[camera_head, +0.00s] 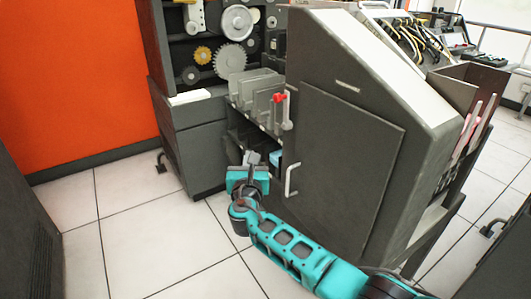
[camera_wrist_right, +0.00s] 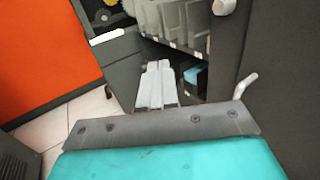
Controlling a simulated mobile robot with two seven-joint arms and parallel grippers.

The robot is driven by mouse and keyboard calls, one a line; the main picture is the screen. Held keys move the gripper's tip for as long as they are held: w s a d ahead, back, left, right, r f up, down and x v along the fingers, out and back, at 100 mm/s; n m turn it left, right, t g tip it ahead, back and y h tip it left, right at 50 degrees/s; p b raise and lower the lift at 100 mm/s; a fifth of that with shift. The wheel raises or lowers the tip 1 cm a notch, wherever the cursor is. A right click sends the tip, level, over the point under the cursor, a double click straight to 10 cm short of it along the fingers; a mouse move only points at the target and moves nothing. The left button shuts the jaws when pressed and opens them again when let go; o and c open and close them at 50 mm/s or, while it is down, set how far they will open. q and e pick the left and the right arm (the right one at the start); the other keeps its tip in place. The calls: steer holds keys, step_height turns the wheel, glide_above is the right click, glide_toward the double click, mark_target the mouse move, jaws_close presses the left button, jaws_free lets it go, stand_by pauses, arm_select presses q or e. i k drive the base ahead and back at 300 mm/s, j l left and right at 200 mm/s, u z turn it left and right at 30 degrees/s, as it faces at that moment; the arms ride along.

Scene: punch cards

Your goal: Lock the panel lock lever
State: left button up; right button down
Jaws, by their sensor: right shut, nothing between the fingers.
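The lock lever (camera_head: 288,112) is a light grey bar with a red knob, upright on the left edge of the grey machine panel (camera_head: 345,165). The lower end of the lever (camera_wrist_right: 223,6) shows at the top edge of the right wrist view. My right gripper (camera_head: 253,157) is below and left of the lever, apart from it. Its fingers (camera_wrist_right: 157,66) are together, with nothing between them. My left gripper is in neither view.
A light door handle (camera_head: 291,180) sticks out of the panel below the lever, right of my gripper; it also shows in the right wrist view (camera_wrist_right: 244,86). Grey card slots (camera_head: 262,92) and a shelf with a blue item (camera_head: 276,158) lie behind my gripper. Tiled floor (camera_head: 140,230) is clear at left.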

mark_target(287, 124)
steer(key=k+j, duration=0.15)
steer(key=k, duration=0.85)
